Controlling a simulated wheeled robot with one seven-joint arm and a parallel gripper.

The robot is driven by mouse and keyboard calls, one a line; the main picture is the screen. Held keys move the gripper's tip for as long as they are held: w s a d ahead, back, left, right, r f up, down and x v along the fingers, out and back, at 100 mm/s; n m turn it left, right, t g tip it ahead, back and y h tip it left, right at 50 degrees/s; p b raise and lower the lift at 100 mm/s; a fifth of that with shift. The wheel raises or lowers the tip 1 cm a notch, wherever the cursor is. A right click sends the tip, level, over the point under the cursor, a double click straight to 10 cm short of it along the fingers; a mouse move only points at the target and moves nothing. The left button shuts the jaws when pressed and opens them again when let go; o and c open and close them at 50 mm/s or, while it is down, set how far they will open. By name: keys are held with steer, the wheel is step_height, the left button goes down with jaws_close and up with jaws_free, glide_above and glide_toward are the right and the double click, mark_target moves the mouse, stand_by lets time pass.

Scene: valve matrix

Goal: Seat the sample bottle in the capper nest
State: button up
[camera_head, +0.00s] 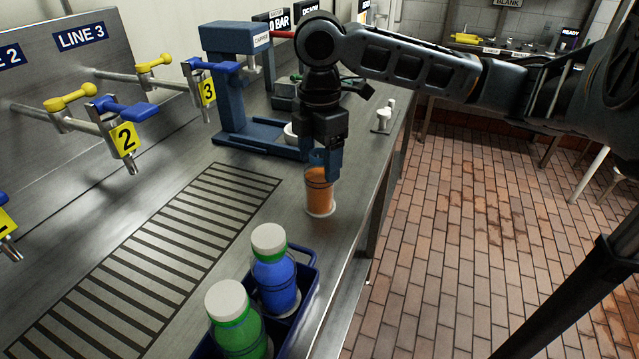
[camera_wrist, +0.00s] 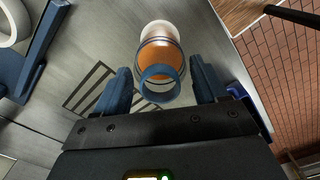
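The sample bottle (camera_head: 319,193) is clear, uncapped and filled with orange liquid. It stands upright on the steel bench near its right edge. In the wrist view the bottle (camera_wrist: 160,62) shows a blue rim between my fingers. My gripper (camera_head: 325,163) is over the bottle top; in the wrist view my gripper (camera_wrist: 160,88) is open, with a small gap on each side of the rim. The blue capper (camera_head: 235,80) stands behind and left. Its white round nest (camera_head: 290,134) sits on its base, partly hidden by my gripper; part of the nest (camera_wrist: 12,22) shows in the wrist view.
A dark blue carrier (camera_head: 304,290) at the front holds a blue bottle (camera_head: 274,280) and a green bottle (camera_head: 240,332), both white-capped. A slotted drain (camera_head: 160,250) lies left. Sampling taps (camera_head: 118,130) stick out from the left panel. The bench between bottle and capper is clear.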

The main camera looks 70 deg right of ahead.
steer(key=c, duration=1.2)
steer(key=shift+c, duration=0.2)
steer(key=shift+r, duration=0.15)
